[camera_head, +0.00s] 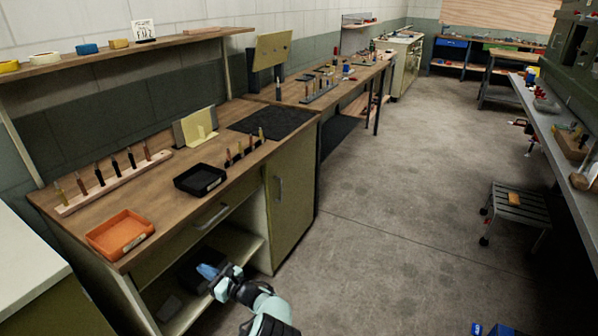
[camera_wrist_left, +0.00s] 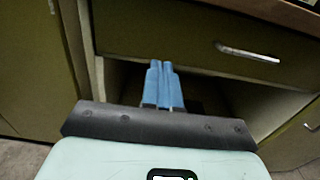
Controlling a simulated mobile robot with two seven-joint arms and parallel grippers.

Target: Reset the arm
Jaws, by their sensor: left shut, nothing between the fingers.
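My left gripper (camera_head: 211,274) shows at the bottom of the head view, in front of the open lower shelf of the workbench (camera_head: 232,182). Its blue fingers are together with nothing between them. In the left wrist view the shut fingers (camera_wrist_left: 162,86) point at the open compartment below a drawer (camera_wrist_left: 235,42) with a metal handle. The gripper appears apart from the cabinet. My right gripper is not in view; a small blue piece at the bottom right edge of the head view is too cut off to tell.
An orange tray (camera_head: 120,234), a black tray (camera_head: 200,179) and a tool rack (camera_head: 115,182) sit on the bench above the gripper. A closed cabinet door (camera_head: 290,195) is right of the shelf. The floor (camera_head: 390,220) is clear; a small grey stool (camera_head: 520,207) stands at right.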

